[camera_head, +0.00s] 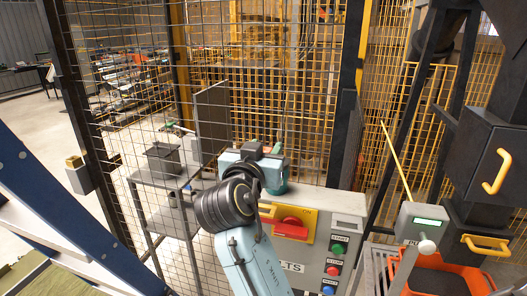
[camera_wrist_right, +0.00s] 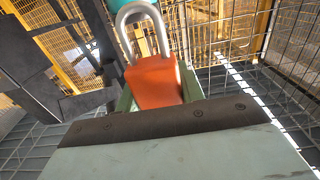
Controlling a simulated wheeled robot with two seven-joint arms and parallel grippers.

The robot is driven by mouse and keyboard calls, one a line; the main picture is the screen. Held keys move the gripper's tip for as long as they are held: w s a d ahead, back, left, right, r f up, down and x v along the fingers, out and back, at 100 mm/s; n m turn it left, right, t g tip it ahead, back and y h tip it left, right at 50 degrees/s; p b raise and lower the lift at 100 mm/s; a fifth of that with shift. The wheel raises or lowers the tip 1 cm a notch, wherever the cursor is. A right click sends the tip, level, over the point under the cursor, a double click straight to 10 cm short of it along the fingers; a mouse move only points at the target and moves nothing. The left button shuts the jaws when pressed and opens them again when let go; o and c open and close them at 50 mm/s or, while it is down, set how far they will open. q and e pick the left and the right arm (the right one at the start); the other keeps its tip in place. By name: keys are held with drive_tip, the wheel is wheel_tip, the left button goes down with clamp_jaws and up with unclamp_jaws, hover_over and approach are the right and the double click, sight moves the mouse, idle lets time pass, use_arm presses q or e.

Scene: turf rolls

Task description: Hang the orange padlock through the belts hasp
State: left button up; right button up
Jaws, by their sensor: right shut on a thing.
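The orange padlock (camera_wrist_right: 157,82) is in the right wrist view, its grey shackle (camera_wrist_right: 142,28) pointing up and away from the jaws. My right gripper (camera_head: 268,162) is shut on the padlock's body, with a green finger on either side. In the head view the padlock is hidden or too small to make out behind my wrist. The control box with the partly covered label ending in "TS" (camera_head: 338,205) stands just beyond and right of my right wrist. Its red switch handle (camera_head: 291,230) sits on a yellow plate. I cannot make out the hasp. My left gripper is not in view.
Wire mesh fence (camera_head: 310,120) stands close behind the box. A grey table (camera_head: 150,180) is behind the mesh at left. An orange crate (camera_head: 405,268) and a grey post box with a green display (camera_head: 425,222) stand right of the control box.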

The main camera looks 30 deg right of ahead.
drive_tip(key=shift+a, duration=0.1)
drive_tip(key=b, duration=0.6)
hover_over(263, 205)
wheel_tip(263, 205, down, 6)
drive_tip(key=shift+r, duration=0.1)
idle(0.4)
idle(1.5)
drive_tip(key=shift+f+b, duration=2.35)
drive_tip(key=shift+f, duration=0.25)
drive_tip(key=o, duration=1.1)
drive_tip(key=shift+r, duration=0.15)
